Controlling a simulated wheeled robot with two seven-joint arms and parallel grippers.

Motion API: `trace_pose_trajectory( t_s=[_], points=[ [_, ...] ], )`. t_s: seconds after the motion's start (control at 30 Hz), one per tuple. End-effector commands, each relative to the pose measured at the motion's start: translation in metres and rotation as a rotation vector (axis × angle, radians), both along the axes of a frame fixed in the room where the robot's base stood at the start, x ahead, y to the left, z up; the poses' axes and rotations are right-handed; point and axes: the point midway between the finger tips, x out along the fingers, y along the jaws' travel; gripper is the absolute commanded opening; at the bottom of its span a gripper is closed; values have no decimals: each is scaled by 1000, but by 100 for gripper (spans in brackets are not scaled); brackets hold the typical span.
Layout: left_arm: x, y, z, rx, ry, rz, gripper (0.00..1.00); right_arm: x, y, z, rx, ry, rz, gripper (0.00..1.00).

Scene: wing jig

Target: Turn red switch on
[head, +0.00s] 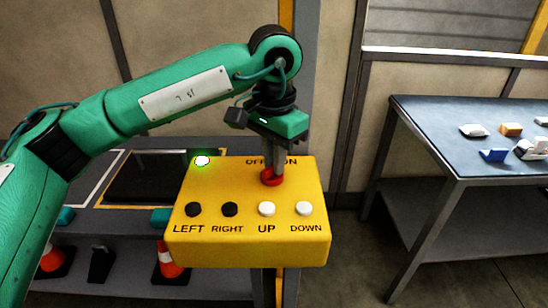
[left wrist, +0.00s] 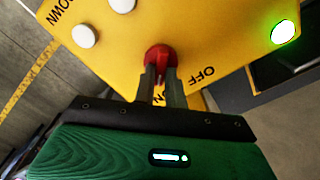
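The red switch (head: 271,179) sits on top of the yellow control box (head: 320,235), between the OFF and ON labels at its back edge. My left gripper (head: 272,170) points down onto it from above. In the left wrist view the red switch (left wrist: 160,56) shows at the fingertips of my left gripper (left wrist: 160,72), one finger on each side, and the fingers look closed on its grip. The fingers hide part of the switch and of the ON label, so its exact turn is hard to read. My right gripper is not in view.
A green lamp (head: 202,160) glows on the box's back left. Black LEFT (head: 193,209) and RIGHT (head: 230,209) buttons and white UP (head: 267,208) and DOWN (head: 304,208) buttons line its front. A table (head: 420,128) with small parts stands at right; orange cones (head: 170,260) stand lower left.

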Motion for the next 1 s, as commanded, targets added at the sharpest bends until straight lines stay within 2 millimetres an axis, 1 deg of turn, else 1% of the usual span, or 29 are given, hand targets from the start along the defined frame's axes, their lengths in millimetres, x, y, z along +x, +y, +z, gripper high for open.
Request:
trace_pose_trajectory(
  t_s=[0.03,0.1,0.37,0.47,0.57,0.63,0.9,1.0],
  points=[
    [0,0,2,-1,-3,1,23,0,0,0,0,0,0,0],
    [0,0,1,-1,-1,1,33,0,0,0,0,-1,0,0],
    [0,0,1,0,0,1,33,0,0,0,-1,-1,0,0],
    [0,0,6,-1,-1,1,33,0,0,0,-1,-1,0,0],
    [0,0,19,-1,-4,1,33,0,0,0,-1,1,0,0],
    [0,0,33,-1,-2,1,33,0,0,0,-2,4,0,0],
    [0,0,97,-1,-3,2,33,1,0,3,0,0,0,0],
    [0,0,116,-1,-3,1,33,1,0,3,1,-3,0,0]
  ],
)
